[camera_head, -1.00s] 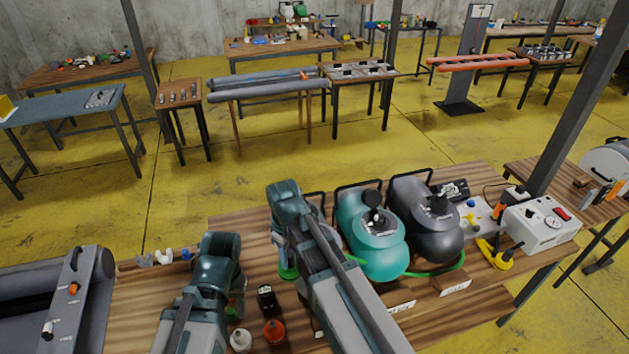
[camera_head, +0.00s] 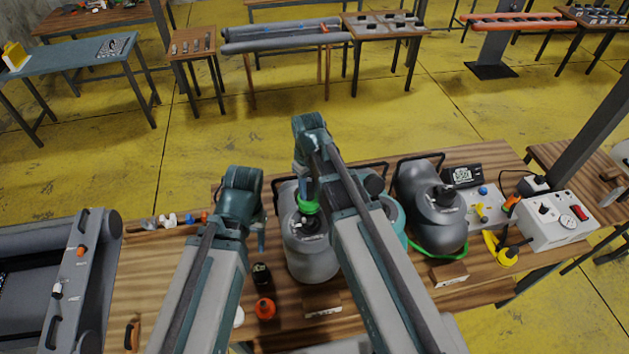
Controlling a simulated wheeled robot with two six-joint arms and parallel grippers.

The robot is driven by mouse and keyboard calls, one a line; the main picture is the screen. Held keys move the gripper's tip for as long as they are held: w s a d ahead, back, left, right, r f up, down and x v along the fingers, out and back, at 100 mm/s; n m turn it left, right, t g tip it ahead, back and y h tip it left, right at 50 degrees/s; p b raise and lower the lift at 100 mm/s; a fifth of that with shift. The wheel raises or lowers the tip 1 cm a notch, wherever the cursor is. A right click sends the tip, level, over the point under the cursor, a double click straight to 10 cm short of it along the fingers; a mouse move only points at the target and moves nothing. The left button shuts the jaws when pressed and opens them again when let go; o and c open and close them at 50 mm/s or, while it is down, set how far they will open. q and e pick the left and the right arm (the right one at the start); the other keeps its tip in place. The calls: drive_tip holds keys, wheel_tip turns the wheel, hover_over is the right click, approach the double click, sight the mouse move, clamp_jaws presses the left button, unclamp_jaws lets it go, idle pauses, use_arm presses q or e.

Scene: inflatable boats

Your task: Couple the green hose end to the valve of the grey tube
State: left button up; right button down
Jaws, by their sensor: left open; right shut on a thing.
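My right gripper (camera_head: 306,185) is shut on a bright green piece (camera_head: 307,206), which looks like the green hose end. It holds this in front of, or just over, the top of a grey pump (camera_head: 308,258); I cannot tell if they touch. Green hose (camera_head: 440,254) shows around the base of the dark grey pump (camera_head: 425,215); its run behind my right arm is hidden. My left gripper (camera_head: 261,238) is open and empty over the bench, left of the grey pump. The grey tube (camera_head: 45,240) is at the far left, with a panel bearing an orange valve (camera_head: 80,251) and a white valve (camera_head: 57,290).
A teal pump (camera_head: 398,222) is mostly hidden behind my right arm. A dark cap (camera_head: 261,273) and an orange bottle (camera_head: 265,308) stand by my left arm. Small fittings (camera_head: 172,219) line the back edge. A white control box (camera_head: 556,222) stands at right.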

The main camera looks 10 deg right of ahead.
sight(309, 199)
drive_tip(key=shift+s+a, duration=0.1)
drive_tip(key=shift+a, duration=0.05)
drive_tip(key=shift+f, duration=0.15)
drive_tip(key=shift+f+b, duration=0.65)
drive_tip(key=shift+b, duration=0.15)
wheel_tip(309, 199, down, 3)
drive_tip(key=b, duration=0.3)
drive_tip(key=shift+f, duration=0.2)
drive_tip(key=shift+f+b, duration=1.25)
drive_tip(key=shift+b, duration=0.25)
drive_tip(key=shift+f, duration=0.15)
drive_tip(key=shift+f+b, duration=0.3)
drive_tip(key=shift+b, duration=0.1)
drive_tip(key=shift+f+b, duration=0.8)
drive_tip(key=shift+b, duration=0.05)
